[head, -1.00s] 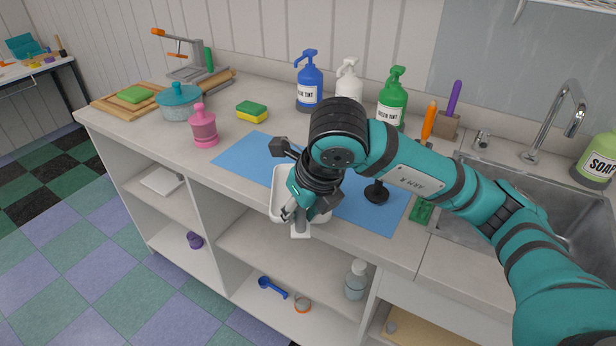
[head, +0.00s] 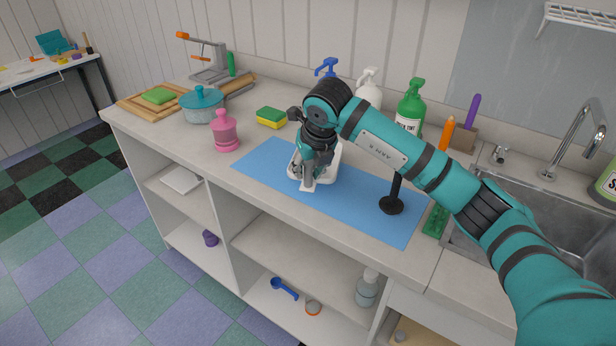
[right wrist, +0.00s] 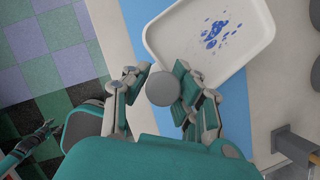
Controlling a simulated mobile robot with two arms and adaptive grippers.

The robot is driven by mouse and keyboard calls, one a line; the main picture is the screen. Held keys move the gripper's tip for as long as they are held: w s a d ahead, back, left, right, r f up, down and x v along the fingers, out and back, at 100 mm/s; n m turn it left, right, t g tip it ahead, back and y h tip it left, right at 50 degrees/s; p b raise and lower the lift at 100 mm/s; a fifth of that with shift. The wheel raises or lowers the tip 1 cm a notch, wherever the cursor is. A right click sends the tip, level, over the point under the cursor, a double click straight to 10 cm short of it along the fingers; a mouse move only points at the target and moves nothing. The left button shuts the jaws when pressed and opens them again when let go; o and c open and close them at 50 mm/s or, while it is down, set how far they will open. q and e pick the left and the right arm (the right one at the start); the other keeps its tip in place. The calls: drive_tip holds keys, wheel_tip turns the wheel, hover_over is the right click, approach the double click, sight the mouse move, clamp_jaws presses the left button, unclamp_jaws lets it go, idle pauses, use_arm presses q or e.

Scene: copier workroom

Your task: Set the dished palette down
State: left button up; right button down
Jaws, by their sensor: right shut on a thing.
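The dished palette is a white, shallow, rounded tray (head: 329,167) over the blue mat (head: 268,164) on the counter, partly hidden by my right gripper. In the right wrist view the palette (right wrist: 228,62) shows blue paint specks inside. My right gripper (head: 311,178) is shut on the palette's near side, where a grey round knob (right wrist: 162,90) sits between the fingers (right wrist: 157,98). I cannot tell whether the palette touches the mat. My left gripper (right wrist: 44,131) shows small at the lower left of the right wrist view, away from the palette; its jaws are unclear.
A black round-based stand (head: 391,204) is on the mat to the right. A pink container (head: 225,132), sponge (head: 271,118) and teal-lidded pot (head: 202,105) stand left. Pump bottles, including a green one (head: 410,105), line the back. The sink (head: 525,215) is right.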

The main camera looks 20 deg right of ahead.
sight(308, 181)
drive_tip(key=shift+f+p, duration=0.4)
drive_tip(key=shift+f, duration=1.35)
drive_tip(key=c, duration=1.1)
unclamp_jaws()
drive_tip(key=b+v, duration=0.1)
drive_tip(key=v, duration=1.1)
